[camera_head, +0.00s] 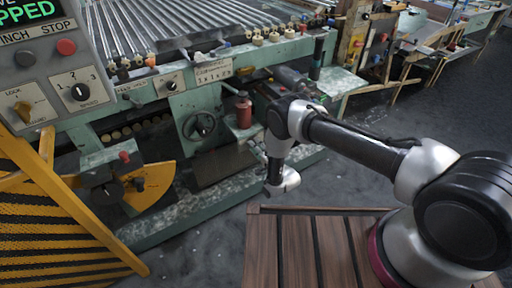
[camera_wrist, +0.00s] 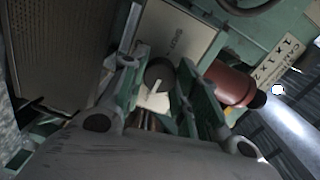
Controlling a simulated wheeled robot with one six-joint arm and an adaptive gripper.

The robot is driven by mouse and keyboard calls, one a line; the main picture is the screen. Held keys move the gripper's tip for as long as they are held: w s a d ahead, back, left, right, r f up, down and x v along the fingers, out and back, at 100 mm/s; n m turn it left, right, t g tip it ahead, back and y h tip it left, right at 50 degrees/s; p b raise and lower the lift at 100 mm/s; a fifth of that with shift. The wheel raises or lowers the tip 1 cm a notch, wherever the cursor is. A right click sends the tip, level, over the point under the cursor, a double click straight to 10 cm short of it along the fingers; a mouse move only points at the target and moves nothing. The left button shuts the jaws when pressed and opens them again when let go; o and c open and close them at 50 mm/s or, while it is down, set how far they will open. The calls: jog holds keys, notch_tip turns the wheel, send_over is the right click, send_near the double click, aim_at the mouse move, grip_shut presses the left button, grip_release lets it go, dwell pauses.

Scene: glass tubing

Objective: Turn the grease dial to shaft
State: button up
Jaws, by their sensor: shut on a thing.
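The grease dial (camera_wrist: 160,72) is a dark round knob with a white pointer mark, on a pale plate (camera_wrist: 184,28) in the wrist view. The plate carries small lettering that I cannot read surely. My gripper (camera_wrist: 158,66) has its two green-grey fingers on either side of the knob and is shut on it. The white mark slants toward the bottom of the wrist picture, slightly left. In the head view my gripper (camera_head: 259,150) is at the machine's front, low beside the red cylinder, and the dial is hidden there.
A red cylinder (camera_head: 243,112) stands close to my gripper; it also shows in the wrist view (camera_wrist: 232,83). A handwheel (camera_head: 200,126) is left of it. A control panel (camera_head: 68,75) and yellow mesh guard (camera_head: 45,220) are at left. A slatted wooden surface (camera_head: 315,250) is in front.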

jog(key=o, duration=1)
jog(key=shift+o, duration=0.2)
jog(key=v, duration=1.2)
jog(key=shift+d+f, duration=0.1)
